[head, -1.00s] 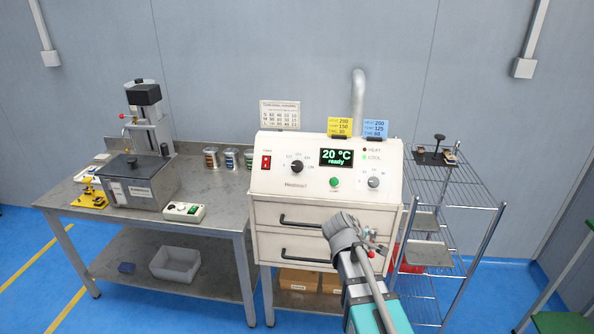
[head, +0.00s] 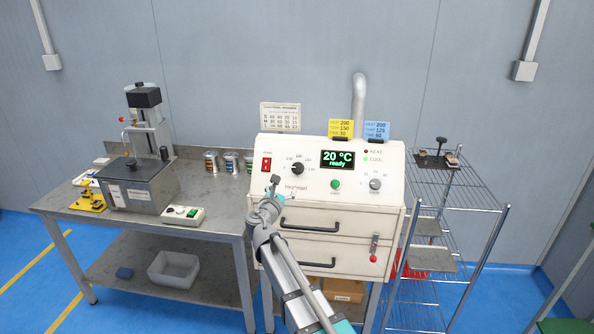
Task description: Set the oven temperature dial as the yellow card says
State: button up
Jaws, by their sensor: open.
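The white oven (head: 326,204) stands on a bench, and its display (head: 337,159) reads 20 °C, ready. The yellow card (head: 340,128) stands on top of the oven. Its lines appear to include 200, 150 and 30; the small words are hard to read. A black dial (head: 296,168) with numbers around it sits left of the display, and a smaller grey dial (head: 375,184) sits to the right. Which is the temperature dial is too small to read. My gripper (head: 274,182) is open, in front of the panel's lower left, below and left of the black dial, apparently apart from it.
A red switch (head: 266,164) and a green button (head: 336,184) are on the panel. A blue card (head: 376,132) stands beside the yellow one. A drawer handle (head: 309,226) and a red-tipped lever (head: 374,247) stick out below. A wire rack (head: 440,196) stands at the right.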

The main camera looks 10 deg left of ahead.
aim_at(296, 169)
jog(key=shift+w+d, duration=0.1)
jog(key=shift+w, duration=0.05)
jog(key=x, duration=1.3)
jog(key=shift+w, duration=0.3)
jog(key=c, duration=1.1)
